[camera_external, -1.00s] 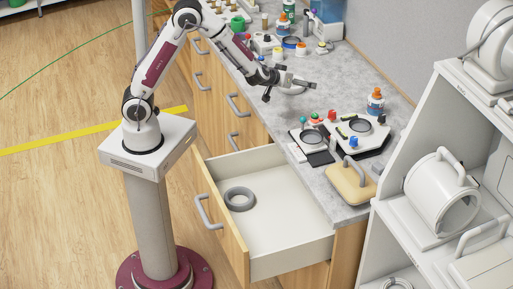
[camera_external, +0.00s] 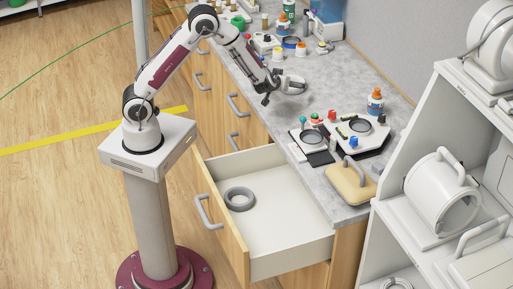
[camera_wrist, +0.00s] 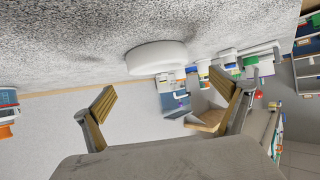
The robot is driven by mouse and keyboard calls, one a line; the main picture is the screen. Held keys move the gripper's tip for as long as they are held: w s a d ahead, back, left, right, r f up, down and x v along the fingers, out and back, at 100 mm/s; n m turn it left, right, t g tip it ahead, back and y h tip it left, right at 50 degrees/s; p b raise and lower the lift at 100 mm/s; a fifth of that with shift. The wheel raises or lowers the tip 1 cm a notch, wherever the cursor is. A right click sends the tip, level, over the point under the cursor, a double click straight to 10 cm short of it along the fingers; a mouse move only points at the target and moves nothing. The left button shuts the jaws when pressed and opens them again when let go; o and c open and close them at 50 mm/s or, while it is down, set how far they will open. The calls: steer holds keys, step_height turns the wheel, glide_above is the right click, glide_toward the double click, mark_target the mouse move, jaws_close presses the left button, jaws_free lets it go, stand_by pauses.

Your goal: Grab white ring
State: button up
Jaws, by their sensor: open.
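The white ring (camera_wrist: 157,57) lies on the grey speckled counter, which fills the top of the wrist view. It shows there as a rounded white band, seen edge-on, beyond my fingers. My gripper (camera_wrist: 165,98) is open and empty, with the two tan-padded fingers wide apart. The ring appears between the two fingers in the picture but farther off. In the external view my gripper (camera_external: 283,90) is low over the counter, beside the ring, and hides part of it. I cannot tell the exact gap.
An open drawer (camera_external: 285,215) holds a grey ring (camera_external: 240,208). A tray of small parts (camera_external: 362,140), a tan block with a handle (camera_external: 350,185) and an orange-capped bottle (camera_external: 375,102) stand to the right on the counter. Several bottles and jars stand at the back.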

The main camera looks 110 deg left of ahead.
steer(key=shift+a+f, duration=0.35)
steer(key=shift+a, duration=0.3)
steer(key=shift+x, duration=2.65)
steer(key=shift+w+d+f, duration=0.1)
steer(key=shift+d+f, duration=0.05)
steer(key=c, duration=1.4)
